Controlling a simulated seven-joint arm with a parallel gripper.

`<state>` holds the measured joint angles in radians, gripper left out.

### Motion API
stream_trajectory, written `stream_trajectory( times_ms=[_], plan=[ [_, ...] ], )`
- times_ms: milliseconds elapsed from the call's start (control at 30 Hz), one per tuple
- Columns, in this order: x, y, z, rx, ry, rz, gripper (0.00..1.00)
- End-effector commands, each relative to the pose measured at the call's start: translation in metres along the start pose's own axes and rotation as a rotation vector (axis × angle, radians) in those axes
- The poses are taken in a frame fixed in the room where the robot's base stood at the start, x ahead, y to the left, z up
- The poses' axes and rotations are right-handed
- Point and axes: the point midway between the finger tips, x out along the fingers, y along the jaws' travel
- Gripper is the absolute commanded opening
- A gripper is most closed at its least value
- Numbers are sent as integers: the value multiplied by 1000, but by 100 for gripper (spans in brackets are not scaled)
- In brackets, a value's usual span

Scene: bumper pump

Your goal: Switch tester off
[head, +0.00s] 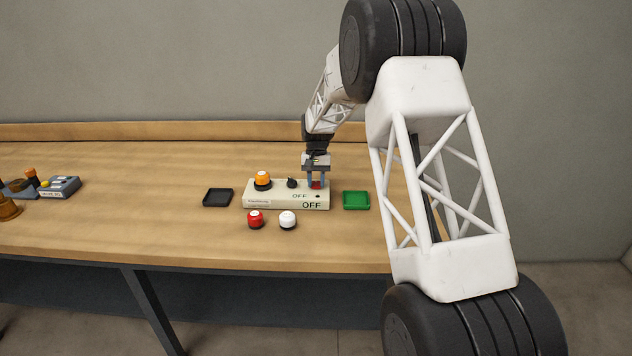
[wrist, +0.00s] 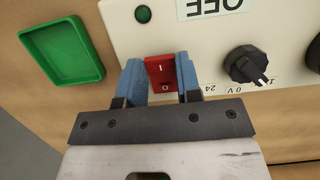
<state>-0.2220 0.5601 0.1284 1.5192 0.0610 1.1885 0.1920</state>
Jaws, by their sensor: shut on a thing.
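My gripper (head: 316,184) reaches down from above onto the right end of the tester and is shut on the switch, one finger at each side. In the head view the fingers partly cover the switch. A small dark green lamp (wrist: 143,14) and a black knob (wrist: 247,65) with voltage marks are near the switch.
An orange button (head: 262,180) stands on the tester's left end. A red button (head: 255,219) and a white button (head: 288,220) stand in front. A black tray (head: 217,198) is left, a green tray (head: 356,200) right. Other devices (head: 62,187) are far left.

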Motion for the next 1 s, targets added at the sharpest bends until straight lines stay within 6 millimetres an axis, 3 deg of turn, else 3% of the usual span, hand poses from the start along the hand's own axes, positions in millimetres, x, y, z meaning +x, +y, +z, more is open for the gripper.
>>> stream_trajectory(
  times_ms=[67, 100, 233, 667, 1000],
  plan=[
    [0, 0, 0, 0, 0, 0, 8],
    [0, 0, 0, 0, 0, 0, 38],
    [0, 0, 0, 0, 0, 0, 57],
    [-5, 0, 0, 0, 2, 0, 57],
    [-41, 0, 0, 0, 3, 0, 57]
  ],
)
